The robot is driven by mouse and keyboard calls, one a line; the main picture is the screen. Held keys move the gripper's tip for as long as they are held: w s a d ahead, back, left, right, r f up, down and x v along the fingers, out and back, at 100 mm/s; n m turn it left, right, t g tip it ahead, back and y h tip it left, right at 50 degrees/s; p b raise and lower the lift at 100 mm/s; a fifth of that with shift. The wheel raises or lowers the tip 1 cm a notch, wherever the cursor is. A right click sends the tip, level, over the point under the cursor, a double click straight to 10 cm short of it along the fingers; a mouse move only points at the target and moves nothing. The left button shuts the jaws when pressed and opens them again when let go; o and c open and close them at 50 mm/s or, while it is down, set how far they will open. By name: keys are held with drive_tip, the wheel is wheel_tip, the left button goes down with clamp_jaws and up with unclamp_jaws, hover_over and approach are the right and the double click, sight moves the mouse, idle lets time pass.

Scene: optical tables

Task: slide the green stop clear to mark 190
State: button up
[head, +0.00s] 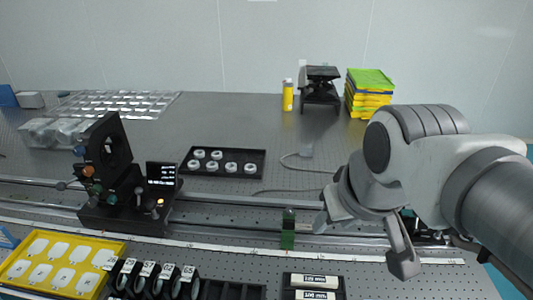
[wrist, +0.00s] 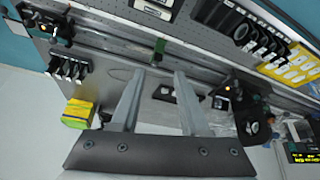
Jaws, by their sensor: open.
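The green stop (head: 288,238) sits on the long rail (head: 235,228), right of the black optics assembly, its lower part reaching toward the white scale strip (head: 225,249). The strip's numbers are too small to read. In the wrist view the green stop (wrist: 159,47) lies beyond my fingertips, apart from them. My gripper (head: 366,243) is right of the stop in the head view, above the table. In the wrist view my gripper (wrist: 160,76) is open, with nothing between its two fingers. My arm hides part of the rail's right end.
The black optics assembly (head: 125,190) stands on the rail at left. A black tray of white rings (head: 223,175) lies behind. A yellow tray (head: 62,285), black holders (head: 150,280) and a labelled black box (head: 313,288) line the front. The rail between assembly and stop looks clear.

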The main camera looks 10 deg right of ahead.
drive_tip(key=w+f+n+g+b, duration=0.25)
drive_tip(key=w+n, duration=0.45)
drive_tip(key=w, duration=0.6)
drive_tip(key=n+g+b, duration=0.3)
drive_tip(key=n+b, duration=0.1)
drive_tip(key=n, duration=0.4)
approach(289, 220)
wheel_tip(289, 220, down, 10)
drive_tip(key=b, duration=0.3)
drive_tip(key=shift+s+f, duration=0.15)
clamp_jaws()
